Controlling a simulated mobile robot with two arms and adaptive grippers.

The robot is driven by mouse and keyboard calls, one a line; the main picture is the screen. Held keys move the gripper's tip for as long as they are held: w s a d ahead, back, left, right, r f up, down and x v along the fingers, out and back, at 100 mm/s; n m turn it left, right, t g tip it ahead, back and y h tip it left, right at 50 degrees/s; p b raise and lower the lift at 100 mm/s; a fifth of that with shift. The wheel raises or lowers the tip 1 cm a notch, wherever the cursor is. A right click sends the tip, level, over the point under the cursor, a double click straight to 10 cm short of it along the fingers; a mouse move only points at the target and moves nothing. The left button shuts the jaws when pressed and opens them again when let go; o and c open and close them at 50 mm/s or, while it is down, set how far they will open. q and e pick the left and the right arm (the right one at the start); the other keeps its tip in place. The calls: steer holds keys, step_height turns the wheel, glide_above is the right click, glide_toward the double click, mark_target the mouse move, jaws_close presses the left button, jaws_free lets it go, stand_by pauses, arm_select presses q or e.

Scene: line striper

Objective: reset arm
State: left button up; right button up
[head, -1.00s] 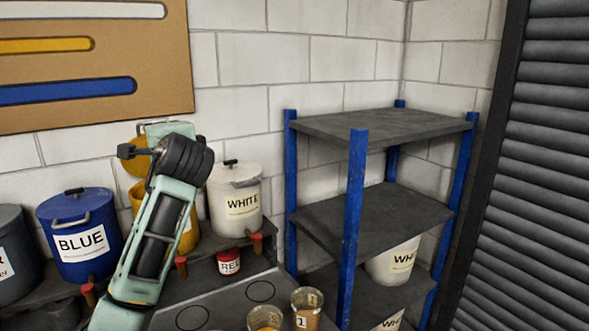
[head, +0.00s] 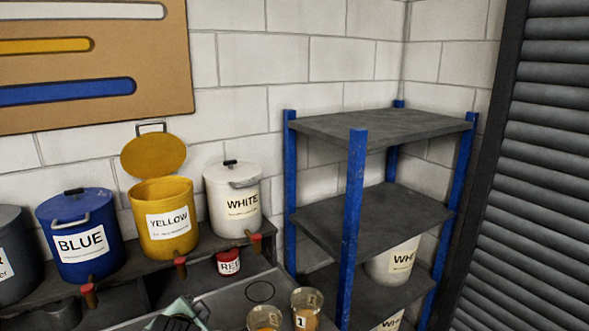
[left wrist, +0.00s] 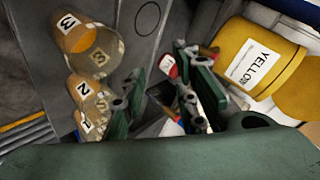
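In the head view, only a small pale green and black piece of my arm (head: 178,316) shows at the bottom edge, above the bench. In the left wrist view, my left gripper (left wrist: 158,75) has its dark green fingers apart, with nothing seen between them. It is over the bench, with clear cups to its left and the yellow bucket (left wrist: 262,57) to its right. My right gripper is in neither view.
Blue (head: 80,235), yellow (head: 165,217) and white (head: 235,200) buckets stand on the bench shelf; the yellow lid (head: 153,156) is open. Numbered cups (head: 306,308) stand at the front. A blue-post shelf unit (head: 375,225) is right.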

arm_select(q)
steer(key=s+d+f+n+g+h, duration=0.15)
steer(key=s+f, duration=0.35)
steer(key=s, duration=0.6)
steer(key=s+d+f+n+g+h, duration=0.1)
steer(key=s+f+n+g, duration=0.3)
steer(key=s, duration=0.7)
steer(key=s+d+f+n+g+h, duration=0.1)
steer(key=s+f, duration=0.5)
steer(key=s, duration=0.6)
step_height(320, 180, down, 33)
steer(key=b, duration=0.8)
steer(key=s+a+f+g+b, duration=0.1)
steer(key=s+f+b, duration=0.2)
steer(key=s+f, duration=0.6)
steer(key=s+a+f+g+b, duration=0.1)
steer(key=s+f+b, duration=0.2)
steer(key=s+f, duration=0.6)
step_height(320, 180, down, 6)
steer(key=shift+a+f+m, duration=0.1)
steer(key=shift+a+m, duration=0.25)
steer(key=shift+m, duration=0.1)
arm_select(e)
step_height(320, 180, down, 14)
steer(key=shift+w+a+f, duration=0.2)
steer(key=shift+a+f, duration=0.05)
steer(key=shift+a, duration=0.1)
